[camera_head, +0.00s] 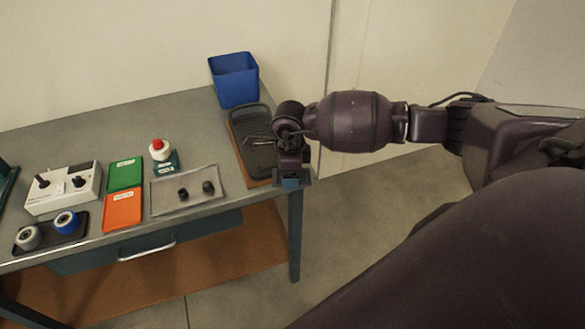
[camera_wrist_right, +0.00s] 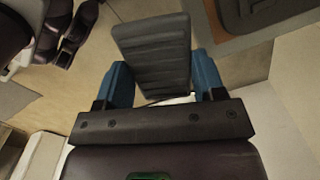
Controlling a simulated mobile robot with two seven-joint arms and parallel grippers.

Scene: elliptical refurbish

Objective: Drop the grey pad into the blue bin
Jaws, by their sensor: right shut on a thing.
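The grey pad (camera_wrist_right: 153,58) is a ribbed dark slab. In the right wrist view it is held between the blue fingers of my right gripper (camera_wrist_right: 163,80). In the head view my right gripper (camera_head: 291,182) points down at the table's right front corner, and I cannot make out the pad there. The blue bin (camera_head: 236,80) stands upright at the back right of the table, behind and to the left of the gripper. Its inside floor is hidden. My left gripper is not in view.
A dark tray (camera_head: 255,140) on a brown board lies between the bin and my right gripper. Further left on the grey table (camera_head: 120,118) are a clear-looking mat (camera_head: 200,200) with two black knobs, a red button (camera_head: 158,147), green and orange cards and a white control box (camera_head: 65,188).

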